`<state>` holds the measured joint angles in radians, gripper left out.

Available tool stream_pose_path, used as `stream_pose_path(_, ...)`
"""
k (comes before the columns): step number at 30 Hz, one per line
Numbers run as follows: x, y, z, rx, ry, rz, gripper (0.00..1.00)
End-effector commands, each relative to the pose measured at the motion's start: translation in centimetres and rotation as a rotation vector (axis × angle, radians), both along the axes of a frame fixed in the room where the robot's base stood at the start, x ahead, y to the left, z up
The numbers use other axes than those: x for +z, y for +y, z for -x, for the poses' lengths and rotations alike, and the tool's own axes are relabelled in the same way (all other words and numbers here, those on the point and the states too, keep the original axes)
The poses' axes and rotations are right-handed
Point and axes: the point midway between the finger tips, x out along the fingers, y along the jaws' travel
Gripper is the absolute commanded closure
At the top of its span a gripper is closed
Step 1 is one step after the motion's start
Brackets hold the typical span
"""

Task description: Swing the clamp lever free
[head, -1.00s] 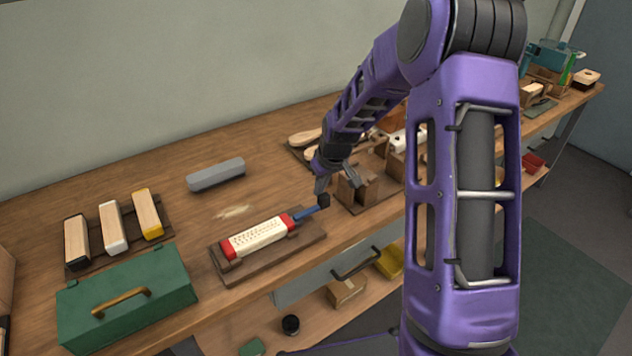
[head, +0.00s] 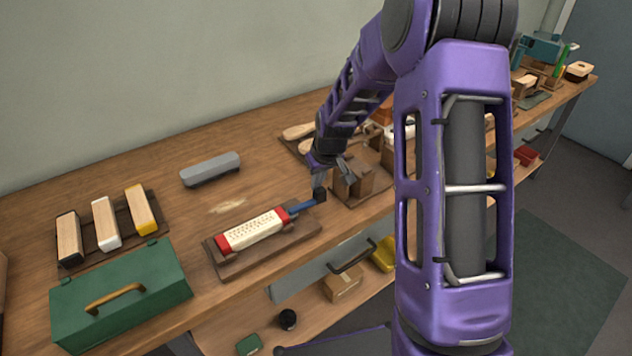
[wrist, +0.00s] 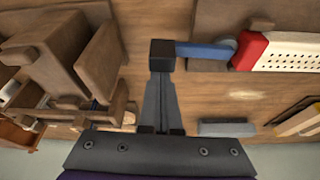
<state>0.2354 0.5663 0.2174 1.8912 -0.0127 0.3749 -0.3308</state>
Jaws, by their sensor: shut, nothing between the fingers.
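The clamp lever (head: 302,208) is a blue bar with a black end knob (wrist: 162,54). It sticks out to the right from the red end of the clamp, roughly in line with the white perforated block (head: 252,230) held between red ends. The lever (wrist: 205,51) also shows in the wrist view, running level from the knob to the red end (wrist: 249,50). My gripper (wrist: 161,76) is shut and empty, its fingertips right at the knob; I cannot tell whether they touch. In the head view my gripper (head: 320,188) is over the lever's outer end.
The clamp sits on a dark wooden base (head: 228,266) near the bench's front edge. Wooden blocks (head: 358,188) stand close to the right of my gripper. A grey bar (head: 210,169), a brush rack (head: 95,249) and a green toolbox (head: 120,292) lie left. Bare bench surrounds the grey bar.

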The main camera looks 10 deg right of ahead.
Motion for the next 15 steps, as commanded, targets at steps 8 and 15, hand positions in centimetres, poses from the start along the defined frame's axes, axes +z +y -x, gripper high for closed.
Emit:
stream_pose_path(8,-0.2,-0.4,1.3,-0.158,0.001,0.002,1.00)
stream_pose_path(15,-0.1,-0.7,3.1,-0.383,0.000,0.002,1.00)
